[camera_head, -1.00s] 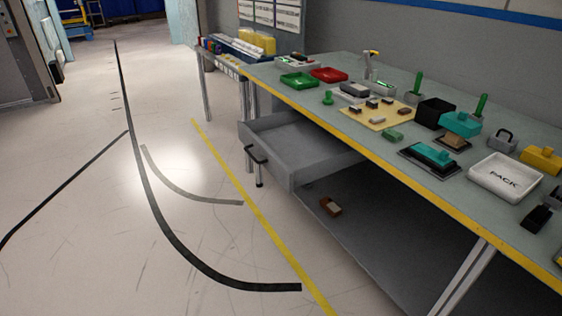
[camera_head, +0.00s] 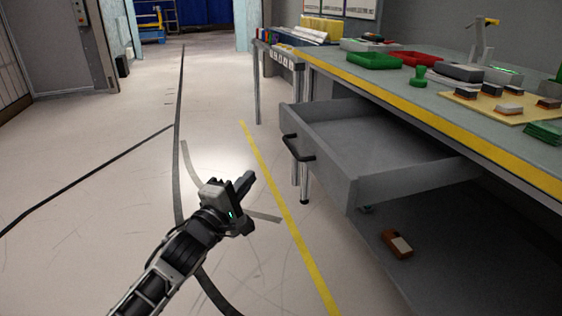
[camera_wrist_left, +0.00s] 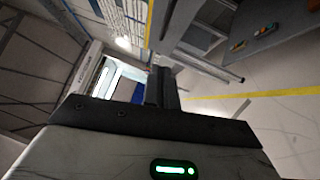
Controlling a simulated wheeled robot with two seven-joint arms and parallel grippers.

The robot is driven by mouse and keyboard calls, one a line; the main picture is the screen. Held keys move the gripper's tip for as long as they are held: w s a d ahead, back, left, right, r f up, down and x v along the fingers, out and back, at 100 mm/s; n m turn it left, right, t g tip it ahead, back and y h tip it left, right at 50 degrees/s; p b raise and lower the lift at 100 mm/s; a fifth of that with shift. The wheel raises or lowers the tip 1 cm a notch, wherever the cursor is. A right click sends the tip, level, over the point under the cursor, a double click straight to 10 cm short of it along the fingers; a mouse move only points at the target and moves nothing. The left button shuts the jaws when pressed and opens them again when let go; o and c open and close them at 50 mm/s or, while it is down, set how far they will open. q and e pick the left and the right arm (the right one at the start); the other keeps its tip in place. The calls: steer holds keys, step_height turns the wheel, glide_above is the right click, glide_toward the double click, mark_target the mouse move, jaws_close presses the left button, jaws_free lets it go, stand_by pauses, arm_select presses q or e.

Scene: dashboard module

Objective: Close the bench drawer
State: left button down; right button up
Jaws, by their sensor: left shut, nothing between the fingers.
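The bench drawer (camera_head: 320,160) is grey and stands pulled out from under the bench top, with its inside empty as far as I see. Its dark bar handle (camera_head: 298,149) is on the front face, towards the left. My left gripper (camera_head: 247,182) is shut and empty, in front of the drawer and to the left of the handle, apart from it. In the left wrist view its shut fingers (camera_wrist_left: 161,88) point away over the floor. My right gripper is not in view.
The bench (camera_head: 440,92) has a yellow front edge and carries green and red trays, a tan board and small parts. A brown-and-white block (camera_head: 397,243) lies on the lower shelf (camera_head: 450,255). The floor left of the drawer is clear, with painted lines.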

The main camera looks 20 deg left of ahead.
arm_select(q)
steer(key=w+d+r+b, duration=0.1)
steer(key=w+d, duration=0.3)
steer(key=w, duration=0.5)
steer(key=shift+d+r+b, duration=0.25)
steer(key=shift+r+b, duration=0.05)
steer(key=shift+b, duration=0.35)
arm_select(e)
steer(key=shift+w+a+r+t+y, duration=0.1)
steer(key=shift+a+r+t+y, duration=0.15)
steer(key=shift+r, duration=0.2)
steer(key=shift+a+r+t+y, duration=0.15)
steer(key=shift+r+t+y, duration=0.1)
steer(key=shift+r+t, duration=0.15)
arm_select(q)
steer(key=shift+w, duration=0.1)
